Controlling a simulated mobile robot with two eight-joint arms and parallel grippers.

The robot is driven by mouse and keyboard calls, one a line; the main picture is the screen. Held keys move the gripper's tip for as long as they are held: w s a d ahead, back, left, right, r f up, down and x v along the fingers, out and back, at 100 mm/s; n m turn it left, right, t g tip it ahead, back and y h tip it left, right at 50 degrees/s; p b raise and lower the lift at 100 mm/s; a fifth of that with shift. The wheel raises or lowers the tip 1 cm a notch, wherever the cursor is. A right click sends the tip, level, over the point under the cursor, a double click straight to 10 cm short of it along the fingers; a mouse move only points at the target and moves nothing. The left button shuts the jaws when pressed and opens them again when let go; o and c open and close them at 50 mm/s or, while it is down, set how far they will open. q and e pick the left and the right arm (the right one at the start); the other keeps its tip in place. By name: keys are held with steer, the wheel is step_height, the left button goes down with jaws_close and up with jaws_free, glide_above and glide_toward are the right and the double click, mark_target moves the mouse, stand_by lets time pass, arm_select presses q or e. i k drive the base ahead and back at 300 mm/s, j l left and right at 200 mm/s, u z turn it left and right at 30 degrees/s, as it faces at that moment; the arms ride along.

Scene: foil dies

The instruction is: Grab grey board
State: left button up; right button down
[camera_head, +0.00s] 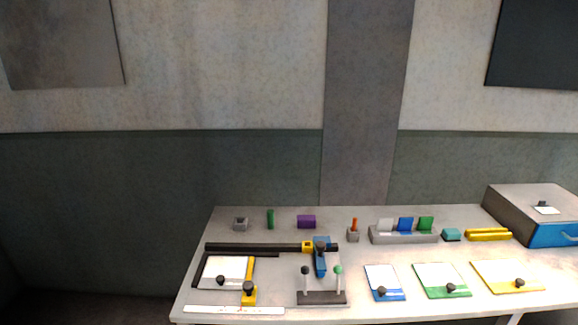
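Neither of my grippers is in view. No board is plainly grey all over. A pale grey-white board (222,267) with a dark knob lies in a black corner frame (203,262) at the table's left, beside a yellow clamp (249,284). Three similar boards lie flat at the front right, each with a knob and a coloured edge: blue (385,283), green (442,280) and yellow (507,275). A small light grey plate (386,225) stands in a grey rack (403,238) beside a blue plate (405,224) and a green plate (426,223). I cannot tell which is the grey board.
A black rail (255,247) carries a blue and yellow carriage (320,258) behind a two-lever base (321,297). A white ruler (234,309) lies along the front edge. A grey box with a blue drawer (553,234) stands at the right. Small blocks line the back.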

mark_target(219, 273)
steer(key=i+j, duration=0.2)
steer(key=i, duration=0.3)
steer(key=i+j, duration=0.25)
steer(key=i, duration=0.25)
steer(key=u, duration=0.05)
